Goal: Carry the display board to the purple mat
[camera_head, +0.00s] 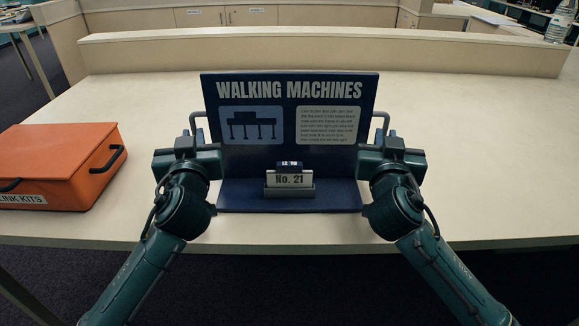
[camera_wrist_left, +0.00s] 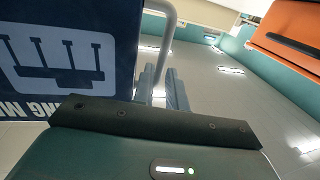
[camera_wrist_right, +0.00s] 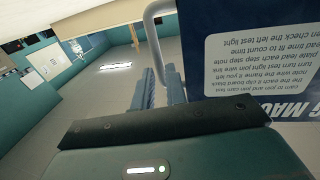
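The display board (camera_head: 290,165) is dark blue, headed "WALKING MACHINES", and stands upright facing me at the middle of the table. A "No. 21" card (camera_head: 289,180) sits in a holder on its base. Whether the base touches the table is unclear. No purple mat is in view.
An orange case (camera_head: 58,165) labelled "LINK KITS" lies on the table at the left, with a gap to my left gripper. The pale table (camera_head: 480,150) is clear to the right. A low pale ledge (camera_head: 320,50) runs along the back.

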